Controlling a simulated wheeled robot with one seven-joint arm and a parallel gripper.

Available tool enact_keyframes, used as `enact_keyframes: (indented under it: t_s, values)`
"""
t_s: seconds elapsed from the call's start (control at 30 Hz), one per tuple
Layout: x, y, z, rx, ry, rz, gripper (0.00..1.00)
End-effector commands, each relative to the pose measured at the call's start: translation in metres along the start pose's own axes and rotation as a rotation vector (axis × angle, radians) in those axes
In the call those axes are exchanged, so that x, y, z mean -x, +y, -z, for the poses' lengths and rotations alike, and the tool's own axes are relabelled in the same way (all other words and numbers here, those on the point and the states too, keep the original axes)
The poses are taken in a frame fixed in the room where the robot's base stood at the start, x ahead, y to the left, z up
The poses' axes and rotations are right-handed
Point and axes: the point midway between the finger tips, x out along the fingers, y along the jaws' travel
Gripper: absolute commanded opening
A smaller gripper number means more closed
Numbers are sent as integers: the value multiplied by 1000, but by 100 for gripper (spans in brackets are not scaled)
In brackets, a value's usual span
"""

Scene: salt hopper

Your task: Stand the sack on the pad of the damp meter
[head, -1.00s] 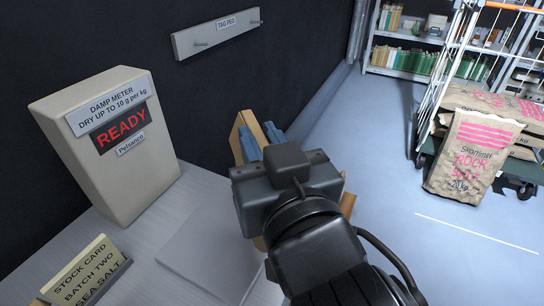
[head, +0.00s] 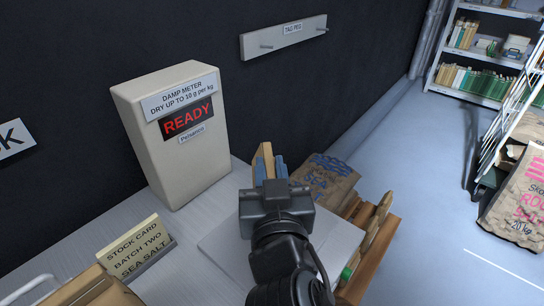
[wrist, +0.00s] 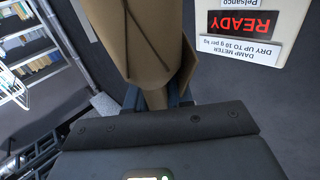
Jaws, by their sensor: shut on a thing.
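My gripper (head: 270,178) is shut on a brown paper sack, seen as a narrow tan strip (head: 263,157) in the head view. The sack fills the upper middle of the wrist view (wrist: 140,40), with its pinched end between the fingers. Its lower part is hidden in the head view. The damp meter (head: 165,160) is a beige box with a lit READY display; it appears upside down in the wrist view (wrist: 245,35). Its flat light-grey pad (head: 225,252) lies in front and to the right, partly covered by my arm. I cannot tell whether sack and pad touch.
A stock card (head: 130,250) stands at the left front. A blue-printed sack (head: 328,172) and a wooden tray (head: 378,250) are beside the pad on the right. A tag peg rail (head: 285,37) is on the dark wall. Shelves and a rock salt bag (head: 515,205) are farther right.

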Motion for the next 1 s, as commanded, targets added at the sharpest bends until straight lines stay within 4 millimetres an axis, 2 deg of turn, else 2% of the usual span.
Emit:
enact_keyframes:
  t_s: [0.47, 0.5, 0.7, 0.77, 1.0]
  values:
    - [0, 0, -5, 0, 7, 1, 0]
    - [0, 0, -8, 1, 1, 0, 22]
    - [0, 0, -7, 1, 1, 0, 41]
    - [0, 0, -7, 1, 0, 0, 47]
    - [0, 0, -7, 1, 1, 0, 47]
